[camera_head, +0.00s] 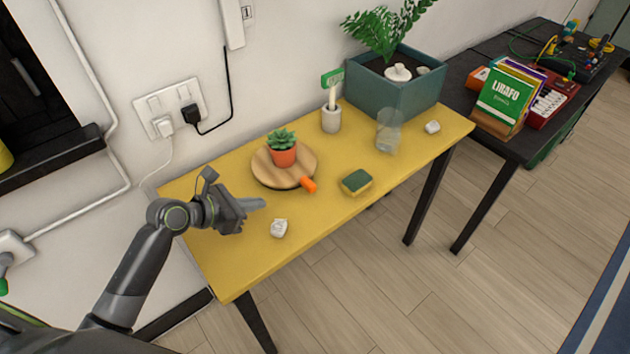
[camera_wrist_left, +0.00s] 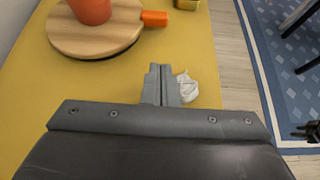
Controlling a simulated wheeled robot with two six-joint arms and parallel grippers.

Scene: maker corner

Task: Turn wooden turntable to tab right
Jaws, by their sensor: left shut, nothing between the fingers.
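The round wooden turntable (camera_head: 268,178) lies on the yellow table, with a potted succulent (camera_head: 284,150) in an orange pot standing on it. Its orange tab (camera_head: 308,184) points toward the front right in the head view. In the left wrist view the turntable (camera_wrist_left: 75,36) is at the upper left, and its tab (camera_wrist_left: 154,18) points right. My left gripper (camera_head: 262,204) is shut and empty, over the table to the front left of the turntable and apart from it. The gripper (camera_wrist_left: 160,70) also shows in the left wrist view.
A crumpled white lump (camera_head: 279,228) lies close to my left gripper. A yellow-green sponge (camera_head: 356,182) lies right of the tab. A grey cup (camera_head: 331,119), a clear glass (camera_head: 388,132) and a teal planter (camera_head: 405,100) stand farther back. The table's front edge is bare.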

